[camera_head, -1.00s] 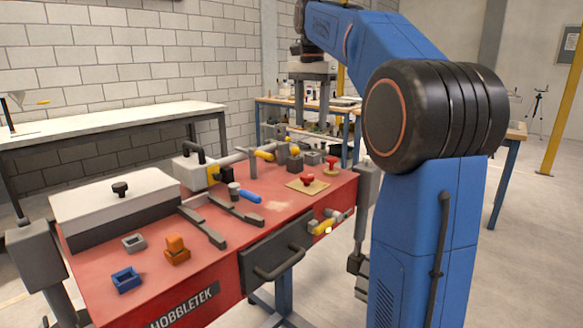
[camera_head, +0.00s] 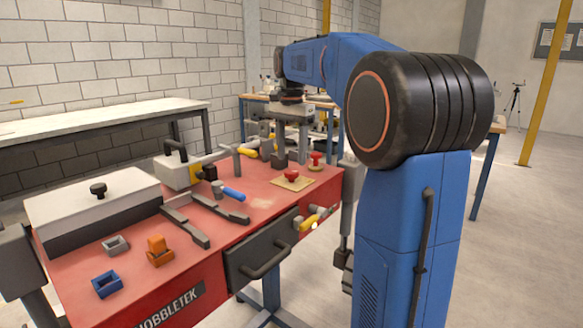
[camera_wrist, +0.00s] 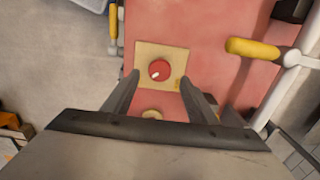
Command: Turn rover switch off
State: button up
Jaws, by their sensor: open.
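In the wrist view, a round red switch knob (camera_wrist: 160,71) with a white mark sits on a square tan plate (camera_wrist: 176,53). In the head view, the red knob (camera_head: 291,175) and its plate (camera_head: 299,184) lie on the red bench top near its right end. My gripper (camera_wrist: 160,74) is open and empty above the bench, with one finger on each side of the lower part of the plate in the wrist view. Height above the knob cannot be judged. A second red knob (camera_head: 316,158) on a tan base stands behind; no lettering is readable.
A pipe with a yellow handle (camera_wrist: 252,48) runs beside the plate at right. A yellow-handled valve (camera_head: 312,221) is on the front.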

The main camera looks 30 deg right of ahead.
aim_at(291, 171)
jog(key=shift+f, duration=2.35)
jog(key=c, duration=1.1)
